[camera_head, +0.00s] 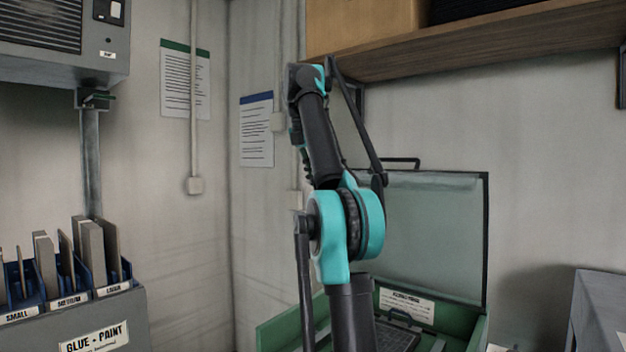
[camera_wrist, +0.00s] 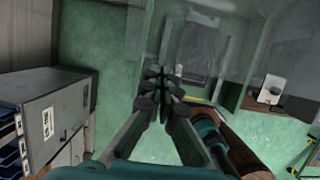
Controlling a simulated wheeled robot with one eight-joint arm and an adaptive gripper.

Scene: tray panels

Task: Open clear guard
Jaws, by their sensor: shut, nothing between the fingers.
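The clear guard (camera_head: 435,235) is a see-through panel with a dark frame and a dark handle on its top edge. In the head view it stands upright at the back of a green tray box (camera_head: 460,322), so the box is uncovered. My arm hides the guard's left part and some of the box. My gripper (camera_wrist: 163,72) shows in the wrist view with its fingers together and nothing between them. A hazy see-through area lies beyond the fingertips; I cannot tell whether it is the guard or whether they touch it. The gripper is not visible in the head view.
A grey cabinet labelled "GLUE - PAINT" (camera_head: 95,338) with blue sorting bins stands at left. A wooden shelf (camera_head: 480,42) hangs above the guard. A grey unit (camera_head: 600,305) is at right. A wall box (camera_head: 65,40) hangs upper left.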

